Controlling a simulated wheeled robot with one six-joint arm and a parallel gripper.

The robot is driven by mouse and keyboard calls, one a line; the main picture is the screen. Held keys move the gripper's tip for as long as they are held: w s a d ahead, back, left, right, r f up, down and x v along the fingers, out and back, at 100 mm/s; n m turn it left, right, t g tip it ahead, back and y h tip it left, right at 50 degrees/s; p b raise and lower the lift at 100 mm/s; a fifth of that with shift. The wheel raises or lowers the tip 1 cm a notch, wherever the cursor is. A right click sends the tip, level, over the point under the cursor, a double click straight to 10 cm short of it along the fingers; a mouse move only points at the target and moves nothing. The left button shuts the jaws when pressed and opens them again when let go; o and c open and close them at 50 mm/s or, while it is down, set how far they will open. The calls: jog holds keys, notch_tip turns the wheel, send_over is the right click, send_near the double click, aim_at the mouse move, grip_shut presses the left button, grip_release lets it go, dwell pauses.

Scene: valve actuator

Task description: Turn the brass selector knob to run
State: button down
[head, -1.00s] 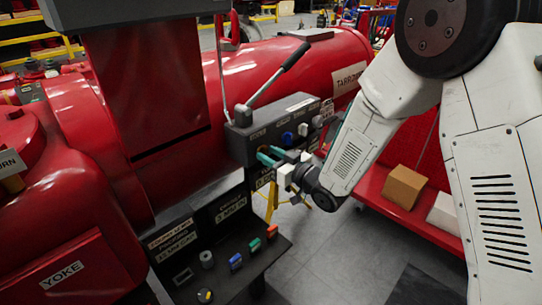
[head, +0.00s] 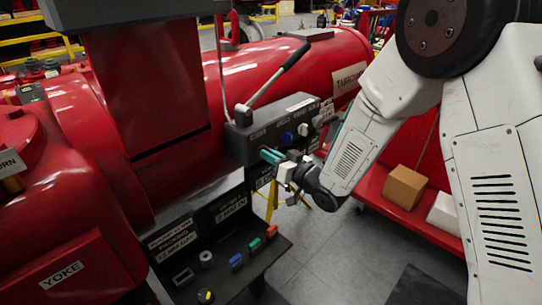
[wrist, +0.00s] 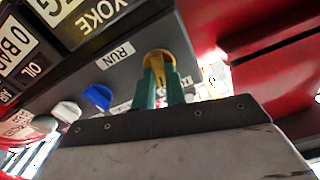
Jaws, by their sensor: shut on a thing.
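The brass selector knob (wrist: 158,60) is on the dark panel face in the wrist view, round with a raised yellow grip. My gripper (wrist: 159,88) has a green finger on each side of that grip and is shut on it. In the head view my gripper (head: 271,156) reaches the front of the dark control box (head: 240,147), and the fingers hide most of the knob. A white RUN label (wrist: 115,53) is on the panel beside the knob in the wrist view. Which way the knob points is hard to tell.
A blue knob (wrist: 98,97) and a white knob (wrist: 66,111) are along the same panel. A long lever (head: 278,76) rises from the box top. A shelf with several coloured parts (head: 254,245) is below. Red tanks (head: 55,200) stand at the left.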

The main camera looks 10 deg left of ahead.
jog(key=m, duration=1.3)
jog(key=shift+w+d+f+m, duration=0.1)
jog(key=shift+f+m, duration=0.1)
jog(key=shift+m, duration=0.1)
dwell(0.4)
jog(key=c, duration=1.4)
grip_release()
jog(key=shift+c, duration=0.2)
jog(key=v, duration=0.7)
jog(key=shift+s+d, duration=0.25)
jog(key=shift+d, duration=0.1)
